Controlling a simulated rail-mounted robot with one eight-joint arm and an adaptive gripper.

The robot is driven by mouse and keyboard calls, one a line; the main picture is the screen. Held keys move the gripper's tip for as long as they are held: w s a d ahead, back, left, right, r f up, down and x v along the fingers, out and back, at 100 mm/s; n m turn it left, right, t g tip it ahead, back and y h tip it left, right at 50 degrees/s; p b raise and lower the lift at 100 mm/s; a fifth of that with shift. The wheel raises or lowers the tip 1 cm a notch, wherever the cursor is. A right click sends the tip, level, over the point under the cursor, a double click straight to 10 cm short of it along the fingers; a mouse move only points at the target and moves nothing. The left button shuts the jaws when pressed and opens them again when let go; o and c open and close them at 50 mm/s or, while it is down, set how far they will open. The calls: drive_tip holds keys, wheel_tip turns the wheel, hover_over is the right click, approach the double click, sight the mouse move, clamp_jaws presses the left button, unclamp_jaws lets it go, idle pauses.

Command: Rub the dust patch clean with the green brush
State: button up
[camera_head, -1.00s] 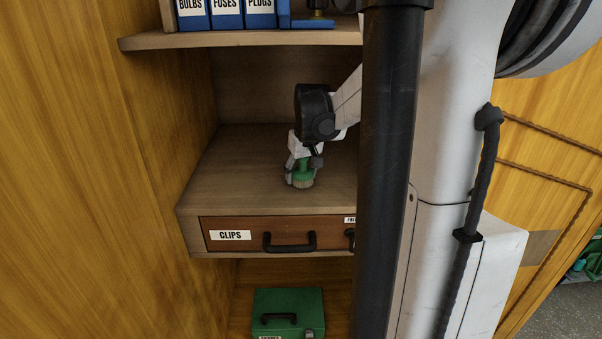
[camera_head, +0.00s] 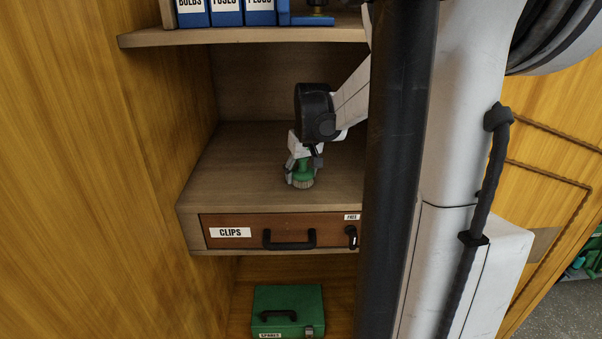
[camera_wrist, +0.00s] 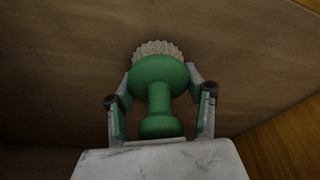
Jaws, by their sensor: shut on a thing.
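My gripper (camera_head: 303,166) is shut on the green brush (camera_head: 304,176) above the wooden shelf top over the CLIPS drawer. The brush is upright with its pale bristles down, at or very close to the shelf surface; I cannot tell whether they touch. In the wrist view the green brush (camera_wrist: 160,84) sits between the two fingers (camera_wrist: 160,100), with the bristle edge showing beyond its round green head. I cannot make out a dust patch in either view; it may be hidden under the brush or my arm.
The shelf top (camera_head: 235,178) is bare to the left of the brush. An upper shelf (camera_head: 240,38) with blue labelled boxes hangs above. The CLIPS drawer (camera_head: 270,233) is shut below, and a green case (camera_head: 288,310) stands lower down. A wooden side wall closes the left.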

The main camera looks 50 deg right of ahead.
drive_tip(key=shift+d, duration=0.1)
drive_tip(key=shift+w+d+f, duration=0.15)
drive_tip(key=shift+w+d, duration=0.4)
drive_tip(key=shift+w, duration=0.1)
drive_tip(key=shift+s+a, duration=0.1)
drive_tip(key=shift+s, duration=0.05)
drive_tip(key=shift+s+a, duration=0.5)
idle(0.4)
drive_tip(key=shift+w+d, duration=0.6)
drive_tip(key=shift+s+a, duration=0.1)
drive_tip(key=shift+s+a, duration=0.5)
